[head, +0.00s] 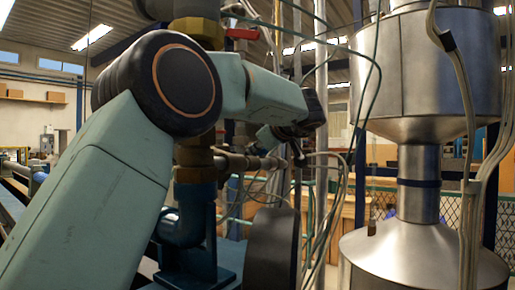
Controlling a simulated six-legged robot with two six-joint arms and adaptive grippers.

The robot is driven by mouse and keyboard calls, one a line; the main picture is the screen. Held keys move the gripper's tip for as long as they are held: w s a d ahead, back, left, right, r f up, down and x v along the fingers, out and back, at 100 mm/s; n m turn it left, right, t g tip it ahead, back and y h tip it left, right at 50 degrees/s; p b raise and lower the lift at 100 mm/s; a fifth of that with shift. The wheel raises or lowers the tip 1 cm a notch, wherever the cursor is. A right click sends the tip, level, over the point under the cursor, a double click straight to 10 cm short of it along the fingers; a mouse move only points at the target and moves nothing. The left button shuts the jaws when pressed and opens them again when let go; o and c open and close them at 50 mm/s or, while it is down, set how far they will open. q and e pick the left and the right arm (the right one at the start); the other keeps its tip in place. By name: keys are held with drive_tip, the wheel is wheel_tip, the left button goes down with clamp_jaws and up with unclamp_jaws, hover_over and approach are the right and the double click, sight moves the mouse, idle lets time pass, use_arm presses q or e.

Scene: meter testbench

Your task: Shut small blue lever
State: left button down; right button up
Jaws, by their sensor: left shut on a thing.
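My left arm comes in from the left, bends at a large dark joint and reaches to the pipework in the middle. My left gripper (298,155) is small, dark and partly hidden behind its own wrist. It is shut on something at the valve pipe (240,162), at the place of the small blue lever. The lever itself is hidden or too small to make out, so its angle cannot be told. My right gripper is not in view.
A red lever (243,33) sits higher on the vertical pipe. A large metal vessel (425,75) stands at the right, with loose cables (465,90) hanging before it. Thin cables and a grey upright pole (340,130) stand close to the gripper's right.

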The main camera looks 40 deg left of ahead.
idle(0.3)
use_arm(q)
drive_tip(key=shift+m+t, duration=0.7)
drive_tip(key=shift+t, duration=0.1)
drive_tip(key=c, duration=1.3)
unclamp_jaws()
drive_tip(key=shift+c, duration=0.2)
drive_tip(key=shift+d+r, duration=0.1)
drive_tip(key=v, duration=1.2)
